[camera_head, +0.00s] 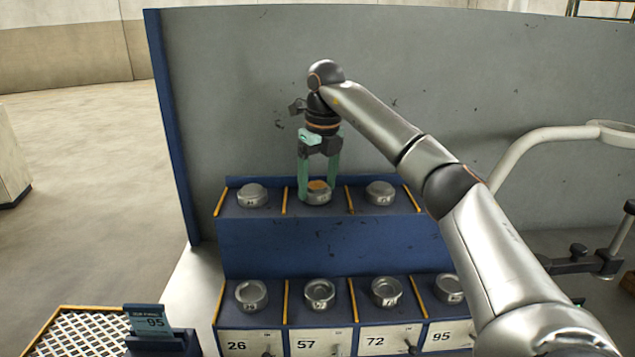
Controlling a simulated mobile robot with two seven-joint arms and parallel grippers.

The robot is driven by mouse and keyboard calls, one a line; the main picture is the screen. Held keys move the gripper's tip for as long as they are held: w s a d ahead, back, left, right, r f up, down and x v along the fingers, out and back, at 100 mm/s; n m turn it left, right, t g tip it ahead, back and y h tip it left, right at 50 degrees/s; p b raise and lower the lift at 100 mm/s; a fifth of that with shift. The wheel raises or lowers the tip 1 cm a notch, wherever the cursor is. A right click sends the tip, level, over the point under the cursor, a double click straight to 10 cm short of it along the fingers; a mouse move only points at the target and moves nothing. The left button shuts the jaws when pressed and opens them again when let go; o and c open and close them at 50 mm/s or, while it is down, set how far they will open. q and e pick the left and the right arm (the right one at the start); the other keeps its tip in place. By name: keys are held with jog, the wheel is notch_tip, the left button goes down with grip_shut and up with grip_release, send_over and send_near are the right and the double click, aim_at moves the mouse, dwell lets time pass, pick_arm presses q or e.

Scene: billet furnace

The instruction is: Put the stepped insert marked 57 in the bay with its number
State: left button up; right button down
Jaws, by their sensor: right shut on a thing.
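My right gripper (318,192) reaches down from above with its green fingers on either side of a round grey metal insert (318,198) with an orange-brown top. It is shut on this insert, at the middle place of the upper blue shelf (335,211). Its mark is too small to read, so I cannot tell whether it is 57. I cannot tell whether it touches the shelf. The bay labelled 57 (305,345) is in the lower row, between 26 and 72, and a round insert (319,294) sits above its label. My left gripper is not in view.
Other inserts stand at the upper left (252,195) and upper right (380,193). Yellow dividers (285,201) separate the places. The lower row also holds inserts above labels 26, 72 and 95. A grey panel (230,110) stands behind.

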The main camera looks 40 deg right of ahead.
aim_at(322, 188)
dwell(0.3)
grip_release()
jog(key=shift+f, duration=0.15)
notch_tip(322, 188, up, 12)
jog(key=s, duration=0.1)
jog(key=shift+s+a, duration=0.15)
jog(key=shift+s, duration=0.1)
dwell(0.4)
